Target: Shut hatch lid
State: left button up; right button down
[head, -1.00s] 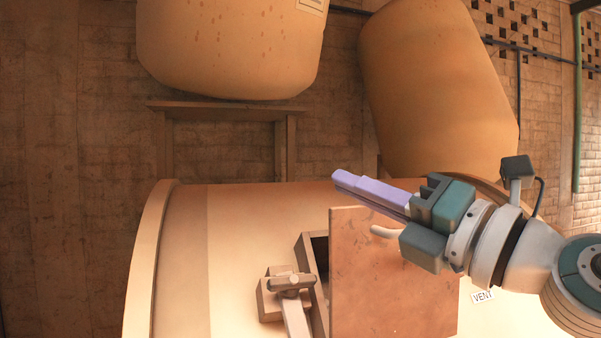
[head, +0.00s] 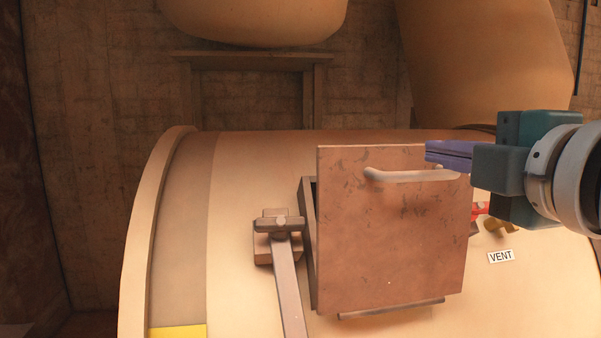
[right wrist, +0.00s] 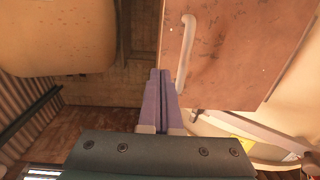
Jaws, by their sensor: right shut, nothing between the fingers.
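The hatch lid (head: 390,240) is a square, scuffed, copper-brown plate standing open, tilted up over its hatch frame (head: 308,240) on the big cream drum. A pale bar handle (head: 410,175) runs along the lid's upper part. In the right wrist view the lid (right wrist: 235,60) and its handle (right wrist: 185,50) are right of the fingers. My right gripper (head: 430,153) is shut and empty, its purple fingers by the handle's right end; I cannot tell whether they touch. The fingers also show in the right wrist view (right wrist: 161,85). My left gripper is not in view. The hatch opening is mostly hidden by the lid.
A clamp with a long metal arm (head: 287,280) sits on the drum (head: 240,190) left of the hatch. A VENT label (head: 501,256) and red and yellow fittings (head: 494,224) are at right. Large tanks (head: 255,15) stand behind.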

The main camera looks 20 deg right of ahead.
aim_at(400, 145)
jog(key=b+x, duration=0.4)
jog(key=x, duration=0.1)
jog(key=shift+d, duration=0.1)
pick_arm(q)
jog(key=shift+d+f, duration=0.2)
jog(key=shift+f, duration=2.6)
pick_arm(e)
jog(key=shift+w+d, duration=0.15)
jog(key=shift+w, duration=0.55)
jog(key=shift+w, duration=0.1)
